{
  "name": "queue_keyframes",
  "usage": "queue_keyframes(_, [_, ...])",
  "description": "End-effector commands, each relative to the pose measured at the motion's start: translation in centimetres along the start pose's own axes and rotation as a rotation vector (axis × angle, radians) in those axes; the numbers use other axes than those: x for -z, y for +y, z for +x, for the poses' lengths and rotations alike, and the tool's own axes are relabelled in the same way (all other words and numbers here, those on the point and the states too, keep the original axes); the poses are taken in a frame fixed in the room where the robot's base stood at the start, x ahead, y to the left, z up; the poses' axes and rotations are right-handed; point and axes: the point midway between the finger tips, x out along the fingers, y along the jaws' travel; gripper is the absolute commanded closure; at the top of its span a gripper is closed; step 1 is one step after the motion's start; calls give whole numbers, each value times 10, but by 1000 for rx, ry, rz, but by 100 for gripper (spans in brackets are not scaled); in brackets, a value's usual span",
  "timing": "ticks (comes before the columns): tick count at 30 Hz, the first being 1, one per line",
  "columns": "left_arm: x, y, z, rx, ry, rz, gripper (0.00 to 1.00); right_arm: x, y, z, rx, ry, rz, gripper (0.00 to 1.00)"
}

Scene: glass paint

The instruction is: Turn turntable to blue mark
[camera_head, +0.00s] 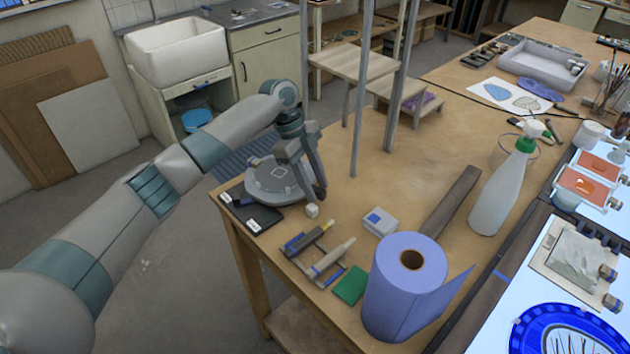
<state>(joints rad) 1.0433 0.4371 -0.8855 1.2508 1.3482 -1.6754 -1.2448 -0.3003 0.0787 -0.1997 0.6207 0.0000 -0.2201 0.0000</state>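The turntable (268,185) is a round grey disc on the near left corner of the wooden table, with a pale square outline on its top. My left gripper (309,192) points down over the right side of the turntable. Its two fingers look spread apart, with one at the rim's outer side; I cannot tell whether they touch the disc. The gripper hides part of the right edge. I cannot clearly make out a blue mark on the turntable. My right gripper is not in view.
A dark flat piece (252,216) lies by the turntable's near side.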

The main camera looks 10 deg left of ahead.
Motion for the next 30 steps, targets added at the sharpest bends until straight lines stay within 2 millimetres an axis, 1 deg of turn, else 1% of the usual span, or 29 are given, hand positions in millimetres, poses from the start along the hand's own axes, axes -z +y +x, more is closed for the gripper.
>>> queue_keyframes(4, [0, 0, 4, -1, 0, 0, 64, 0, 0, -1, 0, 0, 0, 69])
queue_keyframes(11, [0, 0, 4, -1, 0, 0, 64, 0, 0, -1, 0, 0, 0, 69])
queue_keyframes(12, [0, 0, 4, -1, 0, 0, 74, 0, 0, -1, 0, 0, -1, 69])
queue_keyframes(14, [0, 0, 4, -1, 0, 0, 88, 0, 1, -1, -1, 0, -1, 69])
queue_keyframes(15, [0, 0, 4, -1, 0, 0, 98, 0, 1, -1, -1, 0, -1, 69])
queue_keyframes(16, [0, 0, 4, -1, 0, 0, 100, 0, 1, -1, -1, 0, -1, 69])
queue_keyframes(25, [0, -2, 4, 1, 0, -4, 100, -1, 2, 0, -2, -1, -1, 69])
queue_keyframes(30, [3, -10, 6, 8, 1, -17, 100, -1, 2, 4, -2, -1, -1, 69])
